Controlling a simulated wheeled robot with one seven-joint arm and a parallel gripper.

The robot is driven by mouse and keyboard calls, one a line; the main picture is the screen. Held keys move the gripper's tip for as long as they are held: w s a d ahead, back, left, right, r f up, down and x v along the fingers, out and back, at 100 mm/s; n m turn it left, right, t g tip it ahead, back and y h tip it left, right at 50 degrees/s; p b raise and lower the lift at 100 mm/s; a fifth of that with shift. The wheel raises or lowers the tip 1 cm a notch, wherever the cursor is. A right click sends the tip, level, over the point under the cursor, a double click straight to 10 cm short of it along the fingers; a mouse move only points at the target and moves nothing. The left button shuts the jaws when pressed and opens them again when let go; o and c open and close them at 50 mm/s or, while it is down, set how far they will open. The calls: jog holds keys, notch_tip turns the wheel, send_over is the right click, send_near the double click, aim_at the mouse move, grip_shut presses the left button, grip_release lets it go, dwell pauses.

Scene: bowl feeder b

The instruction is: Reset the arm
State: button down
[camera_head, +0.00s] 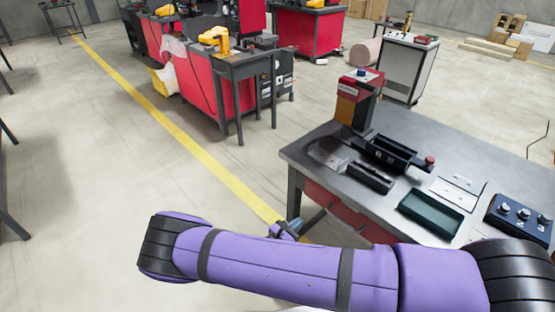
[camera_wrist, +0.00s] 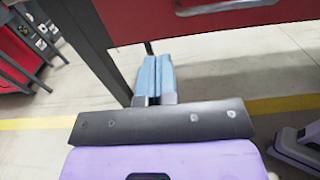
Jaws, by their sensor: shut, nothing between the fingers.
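My gripper (camera_wrist: 153,77) shows in the wrist view with its two blue fingers side by side, shut and empty. In the wrist view the red drawer front (camera_wrist: 150,17) of the table is just beyond and above the fingertips.
The table holds a red and orange feeder unit (camera_head: 357,100), a black tray (camera_head: 391,152), a green tray (camera_head: 431,213) and a control box with knobs (camera_head: 520,220). Open floor with a yellow line (camera_head: 190,144) lies to the left. Red workbenches stand behind.

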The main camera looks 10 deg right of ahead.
jog(key=d+r+m+g+y, duration=0.25)
jog(key=r+m+g, duration=0.4)
jog(key=r, duration=0.85)
jog(key=d+r+m+g+y, duration=0.1)
jog(key=r+m+g+y, duration=0.55)
jog(key=r, duration=0.85)
jog(key=s+d+r+m+t+y, duration=0.1)
jog(key=s+d+r+m, duration=0.2)
jog(key=r, duration=0.6)
jog(key=s+d+r+m+t+y, duration=0.1)
jog(key=s+d+r+m+t, duration=0.2)
jog(key=r, duration=0.5)
jog(key=s+d+r+m+t+y, duration=0.2)
jog(key=s+r, duration=0.4)
jog(key=s, duration=0.3)
jog(key=s+d+r+m+t+y, duration=0.1)
jog(key=s+r+m+t+y, duration=0.1)
jog(key=s+r, duration=0.4)
jog(key=s+m, duration=0.1)
jog(key=s, duration=0.3)
jog(key=shift+s+d+r+m, duration=0.2)
jog(key=shift+d+r+m, duration=0.1)
jog(key=shift+d+r, duration=0.1)
